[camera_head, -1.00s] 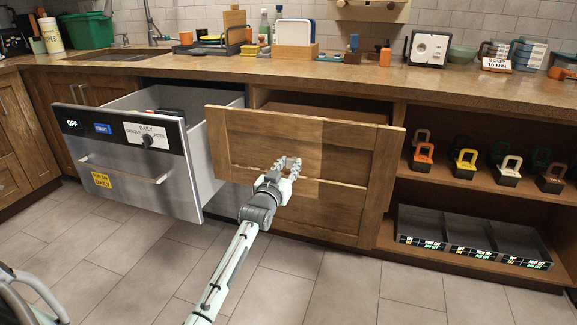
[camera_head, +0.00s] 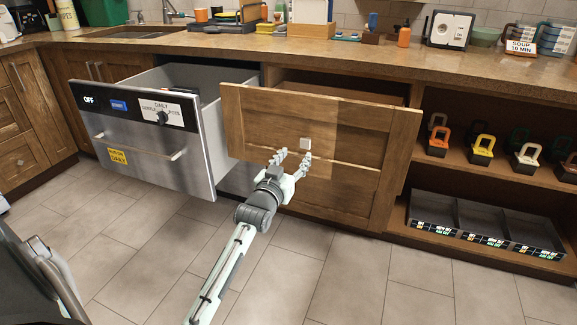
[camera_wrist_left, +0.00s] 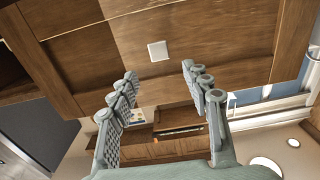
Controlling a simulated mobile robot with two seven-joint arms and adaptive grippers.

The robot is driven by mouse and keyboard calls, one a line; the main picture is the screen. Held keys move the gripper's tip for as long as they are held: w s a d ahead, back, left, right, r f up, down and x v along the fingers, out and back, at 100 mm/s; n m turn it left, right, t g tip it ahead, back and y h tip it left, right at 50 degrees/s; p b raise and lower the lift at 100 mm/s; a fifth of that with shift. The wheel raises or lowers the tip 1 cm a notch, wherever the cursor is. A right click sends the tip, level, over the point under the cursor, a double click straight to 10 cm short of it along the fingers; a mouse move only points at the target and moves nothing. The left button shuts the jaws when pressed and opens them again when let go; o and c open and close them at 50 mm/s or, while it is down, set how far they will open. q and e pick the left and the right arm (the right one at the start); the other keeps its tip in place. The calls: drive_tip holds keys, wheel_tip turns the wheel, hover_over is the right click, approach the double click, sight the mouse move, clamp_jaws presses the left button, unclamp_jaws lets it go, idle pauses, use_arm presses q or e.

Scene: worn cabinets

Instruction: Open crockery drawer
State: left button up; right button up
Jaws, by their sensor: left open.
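The wooden drawer front (camera_head: 345,125) stands out from the counter, with a gap showing behind its top edge. Its small pale square knob (camera_head: 305,143) is in the middle and also shows in the left wrist view (camera_wrist_left: 158,51). My left gripper (camera_head: 293,156) is open and empty, just below and in front of the knob. In the left wrist view the fingers (camera_wrist_left: 158,82) are spread, and the knob lies beyond their tips, apart from them. My right gripper is not in view.
A steel-fronted drawer (camera_head: 150,135) labelled OFF and START stands pulled out at the left. Open shelves with coloured lock-shaped items (camera_head: 480,150) and a divided tray (camera_head: 487,222) are at the right. The tiled floor (camera_head: 330,280) in front is clear.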

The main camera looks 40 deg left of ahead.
use_arm(q)
drive_tip(key=shift+v, duration=2.25)
drive_tip(key=shift+f, duration=0.1)
drive_tip(key=s+d+f+m+g+h, duration=0.1)
drive_tip(key=s+d+f+g, duration=0.15)
drive_tip(key=f, duration=0.45)
drive_tip(key=s+d+f+m+g+h, duration=0.1)
drive_tip(key=s+d+f+g, duration=0.15)
drive_tip(key=f, duration=0.35)
drive_tip(key=s+d+f+g+h, duration=0.1)
drive_tip(key=s+d+f+g, duration=0.1)
drive_tip(key=s+f, duration=0.35)
drive_tip(key=s+d+f+m+g, duration=0.1)
drive_tip(key=s+d+f+g, duration=0.1)
drive_tip(key=s+f, duration=0.6)
drive_tip(key=s+d+f+m+g, duration=0.1)
drive_tip(key=s+d+f+g, duration=0.2)
drive_tip(key=s+f, duration=0.6)
drive_tip(key=s+g, duration=0.2)
drive_tip(key=shift+s+g, duration=0.3)
drive_tip(key=shift+w, duration=0.1)
drive_tip(key=shift+c, duration=0.6)
